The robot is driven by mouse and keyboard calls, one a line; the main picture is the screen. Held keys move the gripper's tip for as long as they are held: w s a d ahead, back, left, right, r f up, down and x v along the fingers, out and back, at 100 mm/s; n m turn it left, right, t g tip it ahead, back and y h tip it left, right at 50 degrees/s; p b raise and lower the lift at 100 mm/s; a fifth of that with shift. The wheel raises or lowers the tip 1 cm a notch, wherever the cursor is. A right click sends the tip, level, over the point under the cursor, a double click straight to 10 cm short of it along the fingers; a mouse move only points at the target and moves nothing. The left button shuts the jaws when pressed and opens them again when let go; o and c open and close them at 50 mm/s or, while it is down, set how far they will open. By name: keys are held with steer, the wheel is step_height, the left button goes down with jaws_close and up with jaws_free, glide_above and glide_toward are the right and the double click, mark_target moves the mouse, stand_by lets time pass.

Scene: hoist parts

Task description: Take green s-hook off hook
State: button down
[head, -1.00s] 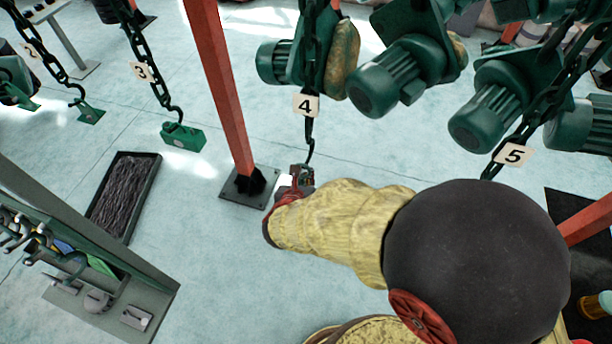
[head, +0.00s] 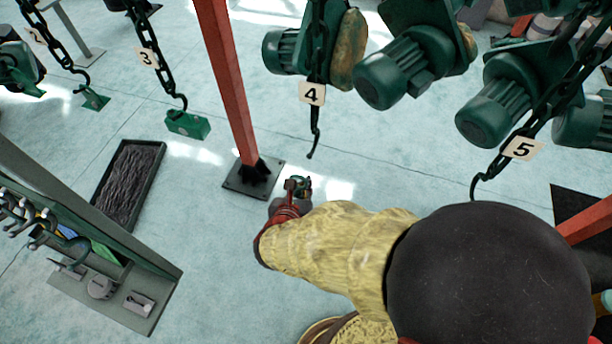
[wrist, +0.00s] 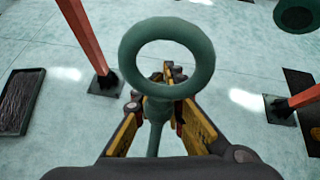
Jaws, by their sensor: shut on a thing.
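My gripper (head: 297,188) is shut on a green piece (wrist: 160,93). In the wrist view this piece shows a closed ring on a straight shank between my fingers (wrist: 168,112); no S shape shows. The ring stands up toward the wrist camera, and the shank's lower end is hidden. In the head view only a small green part (head: 302,183) shows at my fingertips. The dark chain hook (head: 315,143) under the label 4 (head: 312,94) hangs empty, a little above and apart from my gripper.
A red post (head: 232,90) on a dark foot plate stands left of my gripper. Hook 3 (head: 181,103) bears a green block (head: 187,124). Hook 5 (head: 477,184) hangs empty at right. A black-rimmed tray (head: 104,190) and a grey rack (head: 140,275) lie at left. Green motors hang above.

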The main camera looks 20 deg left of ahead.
steer(key=shift+s+a+f, duration=0.1)
steer(key=shift+s+f, duration=0.05)
steer(key=shift+s, duration=0.75)
steer(key=shift+s+a+f, duration=0.1)
steer(key=shift+s+f, duration=0.1)
steer(key=shift+s, duration=0.75)
steer(key=shift+s+f, duration=0.15)
steer(key=shift+s, duration=0.75)
